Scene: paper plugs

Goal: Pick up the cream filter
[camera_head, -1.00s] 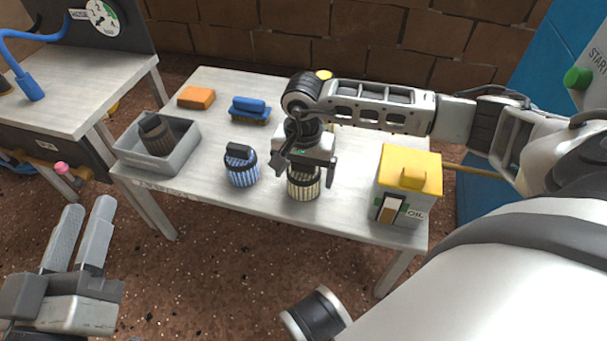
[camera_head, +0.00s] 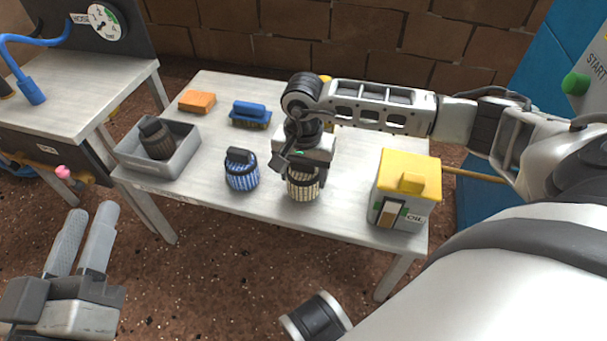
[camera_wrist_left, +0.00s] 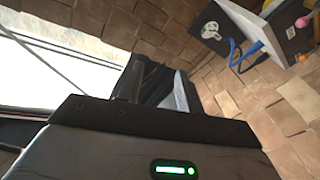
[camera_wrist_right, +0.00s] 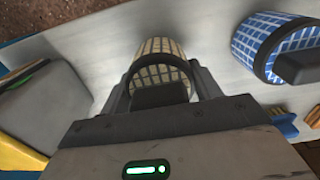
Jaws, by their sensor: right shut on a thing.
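The cream filter (camera_head: 303,187) is a ribbed cylinder with a black top, upright at the front of the table. My right gripper (camera_head: 304,172) is over it from above and shut on it. In the right wrist view the fingers flank the black grip of the cream filter (camera_wrist_right: 159,50), and the fingertips are partly hidden. I see no clear gap under the filter. My left gripper (camera_head: 92,210) is empty in the lower left, off the table, with its fingers apart.
A blue filter (camera_head: 242,176) stands just left. Farther left, a grey bin (camera_head: 184,161) holds a dark filter (camera_head: 156,141). A yellow-topped oil box (camera_head: 404,190) stands right. A blue brush (camera_head: 250,112) and an orange block (camera_head: 197,101) lie behind on the table (camera_head: 210,192).

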